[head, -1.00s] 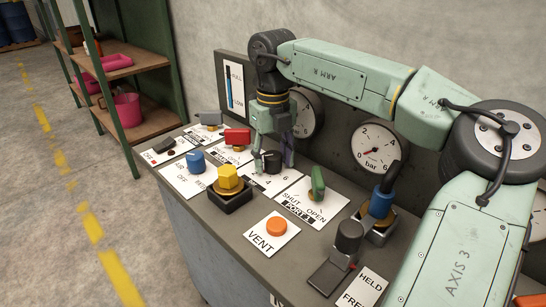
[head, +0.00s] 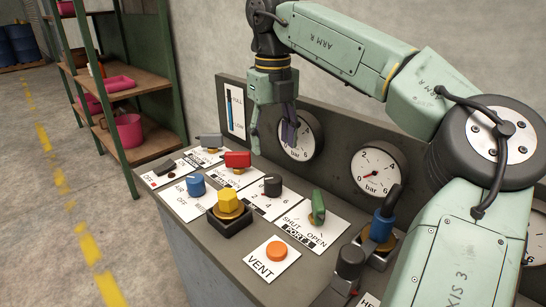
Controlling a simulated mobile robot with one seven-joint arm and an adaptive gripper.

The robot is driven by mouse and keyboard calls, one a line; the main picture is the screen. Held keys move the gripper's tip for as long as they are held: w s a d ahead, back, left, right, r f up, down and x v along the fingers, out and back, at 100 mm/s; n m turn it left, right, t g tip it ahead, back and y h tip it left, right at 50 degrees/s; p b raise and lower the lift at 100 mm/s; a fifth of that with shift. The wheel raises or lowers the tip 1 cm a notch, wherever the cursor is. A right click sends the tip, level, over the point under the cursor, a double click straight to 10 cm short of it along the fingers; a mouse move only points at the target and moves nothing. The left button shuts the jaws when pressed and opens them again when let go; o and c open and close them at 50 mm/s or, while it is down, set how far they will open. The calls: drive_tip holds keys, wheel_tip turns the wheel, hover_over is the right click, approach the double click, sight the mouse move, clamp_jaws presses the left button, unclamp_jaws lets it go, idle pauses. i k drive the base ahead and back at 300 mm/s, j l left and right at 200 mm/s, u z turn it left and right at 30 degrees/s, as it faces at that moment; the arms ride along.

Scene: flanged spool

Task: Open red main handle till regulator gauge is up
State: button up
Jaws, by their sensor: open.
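The red handle (head: 237,160) sits on a white label plate on the grey panel, left of and below my gripper. My gripper (head: 271,143) hangs pointing down above the panel, open and empty, with its fingers apart. It touches no control that I can make out. A black knob (head: 272,187) on a numbered plate stands below it. A round bar gauge (head: 298,150) behind the gripper is partly covered by a finger, and its needle is hard to read. A second bar gauge (head: 378,172) to the right has its needle near 0. I cannot tell which is the regulator gauge.
Close around are a grey handle (head: 209,141), a blue knob (head: 196,185), a yellow hex knob (head: 228,201), a green handle (head: 318,206) and an orange VENT button (head: 277,251). A shelf (head: 135,80) stands behind left; the floor is clear.

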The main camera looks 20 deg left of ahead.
sight(233, 159)
drive_tip(key=k, duration=1)
